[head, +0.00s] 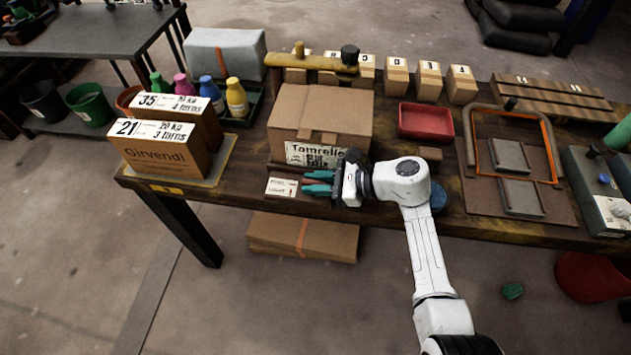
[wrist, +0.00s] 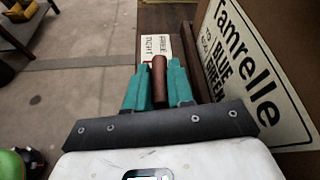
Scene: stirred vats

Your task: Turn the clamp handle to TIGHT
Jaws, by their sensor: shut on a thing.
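The clamp handle (wrist: 159,82) is a reddish-brown round bar in the wrist view, standing between the teal fingers of my gripper (wrist: 158,78). My gripper is shut on it. In the head view my gripper (head: 318,183) is at the front edge of the bench, in front of the cardboard box, and its fingers hide most of the handle. A white label (wrist: 155,48) with two words, TIGHT on the left and apparently FREE on the right, lies just beyond the fingertips. The label also shows in the head view (head: 281,187), left of my gripper.
A large cardboard box (head: 320,112) marked Tamrelle stands close behind my gripper. Two brown boxes (head: 158,158) stand at the left bench end. A red tray (head: 426,121) and an orange-edged frame (head: 512,118) are to the right. Flat cardboard (head: 303,237) lies below the bench.

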